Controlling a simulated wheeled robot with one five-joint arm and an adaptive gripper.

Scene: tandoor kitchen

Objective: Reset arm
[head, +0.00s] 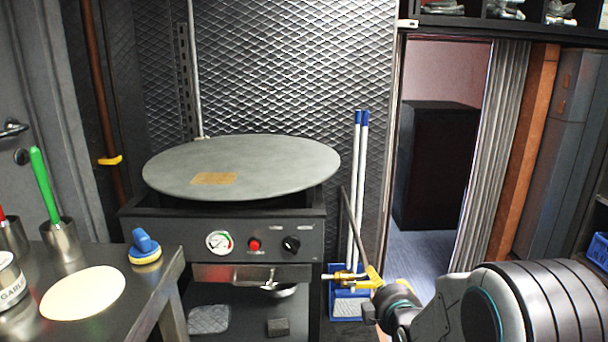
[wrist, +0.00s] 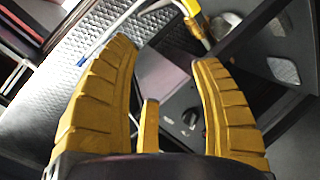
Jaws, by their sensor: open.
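My gripper (wrist: 162,52) shows large in the wrist view, with its two yellow ridged fingers spread apart and nothing held between them. In the head view my gripper (head: 366,279) is at the lower middle right, at the end of my arm, which comes in from the lower right corner. It is to the right of the oven's front, close to a yellow pipe fitting. The fitting also shows in the wrist view (wrist: 196,25), beyond the fingertips and apart from them as far as I can tell.
A black oven (head: 150,229) with a round grey plate (head: 270,170) on top stands in the middle. A steel table (head: 95,255) at left bears a flatbread (head: 83,293) and a blue-handled scrubber (head: 145,245). A doorway with open floor (head: 420,255) is at right.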

